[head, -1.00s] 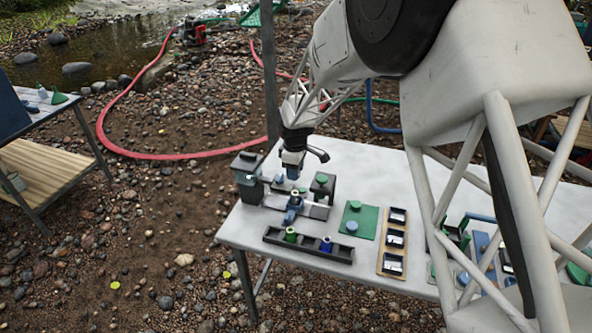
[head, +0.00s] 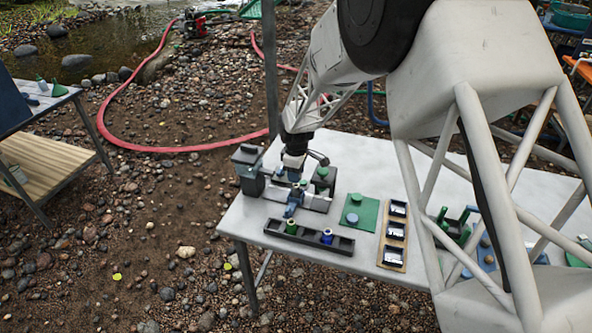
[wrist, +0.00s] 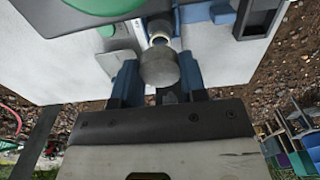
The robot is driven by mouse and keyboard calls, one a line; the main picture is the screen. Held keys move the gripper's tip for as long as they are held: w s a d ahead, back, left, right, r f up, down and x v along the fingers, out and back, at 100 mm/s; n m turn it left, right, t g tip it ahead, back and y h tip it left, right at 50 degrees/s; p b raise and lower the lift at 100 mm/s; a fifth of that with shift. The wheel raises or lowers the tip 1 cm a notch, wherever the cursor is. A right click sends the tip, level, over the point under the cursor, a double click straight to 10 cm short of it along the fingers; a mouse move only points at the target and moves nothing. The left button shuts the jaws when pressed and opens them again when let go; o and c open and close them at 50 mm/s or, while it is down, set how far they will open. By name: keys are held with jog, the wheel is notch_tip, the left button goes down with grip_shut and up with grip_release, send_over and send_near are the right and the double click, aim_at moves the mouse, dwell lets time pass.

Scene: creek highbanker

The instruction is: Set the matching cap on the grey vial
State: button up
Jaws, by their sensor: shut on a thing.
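My gripper (head: 294,176) is low over the far left part of the white table. In the wrist view, its two blue fingers (wrist: 160,82) are shut on a round grey cap (wrist: 160,67). Beyond the cap, a vial with a pale ring-shaped mouth (wrist: 160,38) stands in a blue holder (wrist: 207,13). The cap appears apart from the vial's mouth, and its lower side is hidden. In the head view, the blue holder (head: 293,207) is just below the gripper; the cap is too small to make out there.
A dark rack (head: 262,238) holds a green vial (head: 292,227) and a blue vial (head: 327,236). A green mat (head: 369,213) carries a blue cap (head: 352,218) and a green cap (head: 357,198). A dark grey bin (head: 249,172) stands left of the gripper. A three-pocket tray (head: 384,256) lies right.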

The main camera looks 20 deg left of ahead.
aim_at(296, 185)
jog(key=shift+f, duration=2.15)
dwell(2.7)
jog(key=o, duration=1)
jog(key=shift+r, duration=3.75)
